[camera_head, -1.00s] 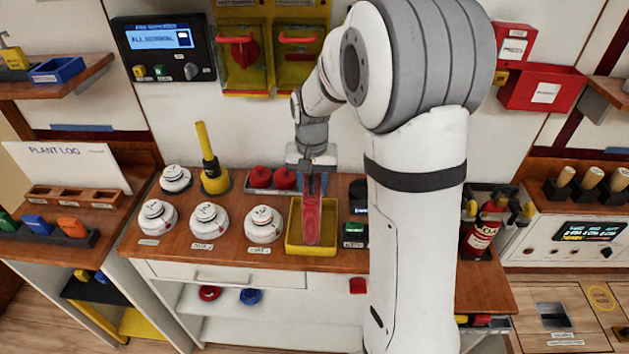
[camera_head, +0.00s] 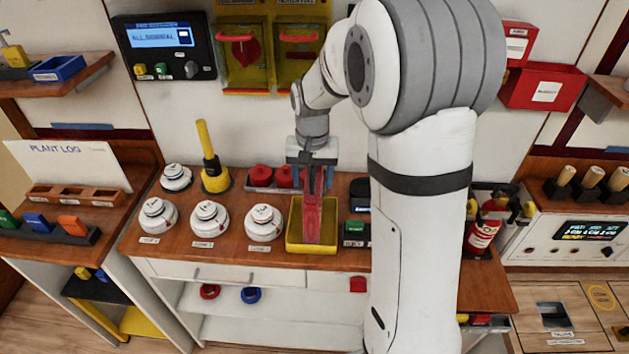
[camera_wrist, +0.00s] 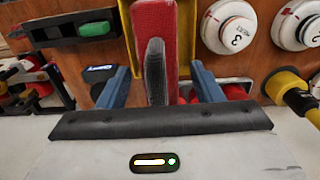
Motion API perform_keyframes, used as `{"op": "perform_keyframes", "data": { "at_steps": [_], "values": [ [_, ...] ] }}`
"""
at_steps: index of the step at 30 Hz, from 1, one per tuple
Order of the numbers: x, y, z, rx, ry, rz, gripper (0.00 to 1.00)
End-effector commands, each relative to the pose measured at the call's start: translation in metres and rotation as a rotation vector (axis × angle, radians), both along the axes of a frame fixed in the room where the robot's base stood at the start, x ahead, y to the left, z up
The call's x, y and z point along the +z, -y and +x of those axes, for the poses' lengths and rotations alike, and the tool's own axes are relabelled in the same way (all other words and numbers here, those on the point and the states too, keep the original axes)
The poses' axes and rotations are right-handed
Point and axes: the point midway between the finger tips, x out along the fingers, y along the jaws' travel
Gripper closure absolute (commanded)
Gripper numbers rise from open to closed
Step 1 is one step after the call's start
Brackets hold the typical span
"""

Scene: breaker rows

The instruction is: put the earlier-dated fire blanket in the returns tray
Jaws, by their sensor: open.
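A red flat item, apparently a fire blanket (camera_head: 313,220), stands in a yellow tray (camera_head: 290,246) on the bench. It also shows in the wrist view (camera_wrist: 180,40), with a dark grey strap-like piece in front of it; no date is readable. My gripper (camera_head: 314,180) is just above the tray, around the upper end of the red item. In the wrist view its two blue fingers (camera_wrist: 159,85) are apart, one on each side of the red item, with gaps visible. The tray's yellow rim (camera_wrist: 122,15) shows behind. A second blanket cannot be made out.
White detectors (camera_head: 209,217) stand left of the tray. A yellow upright tool (camera_head: 210,165) and red caps (camera_head: 261,175) stand behind. A dark device with a green part (camera_head: 355,229) is close on the right. A red extinguisher (camera_head: 483,232) stands beyond my arm.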

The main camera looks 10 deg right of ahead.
Motion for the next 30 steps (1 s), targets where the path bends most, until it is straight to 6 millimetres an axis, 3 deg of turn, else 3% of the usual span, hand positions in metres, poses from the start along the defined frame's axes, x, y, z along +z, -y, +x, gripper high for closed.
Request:
{"op": "perform_keyframes", "data": {
  "at_steps": [12,20,23,30],
  "values": [
    [0.085,0.0,0.001,-0.001,0.003,0.0,0.4],
    [0.108,0.0,-0.007,0.007,0.009,0.0,0.4],
    [0.114,0.001,-0.027,0.034,0.036,0.0,0.4],
    [0.113,0.002,-0.12,0.162,0.152,-0.01,0.4]
  ]
}}
